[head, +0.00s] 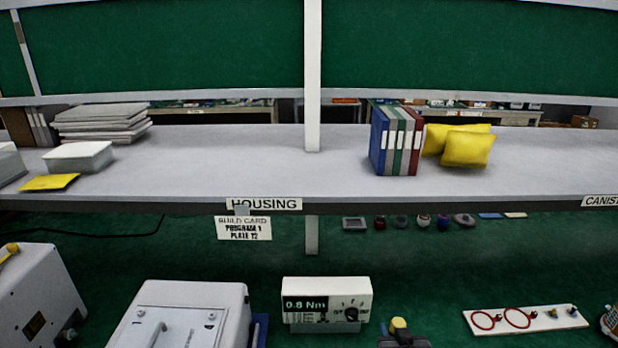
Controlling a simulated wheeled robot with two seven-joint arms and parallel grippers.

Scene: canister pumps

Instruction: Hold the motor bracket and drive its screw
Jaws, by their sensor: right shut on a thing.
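A dark shape at the bottom edge, right of centre, appears to be the top of my right gripper (404,341). It is shut on a yellow-topped tool (398,324), probably the screwdriver; its lower part and tip are below the frame. A white torque box (327,298) reading 0.8 Nm, with a dial, stands left of it on the green bench. I cannot make out the motor bracket or its screw. My left gripper is not in view.
A white board with red rings (524,319) lies at right. The grey shelf (250,160) crosses above the bench, carrying binders (395,140) and yellow pouches (466,149). Small parts (401,222) lie beneath it.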

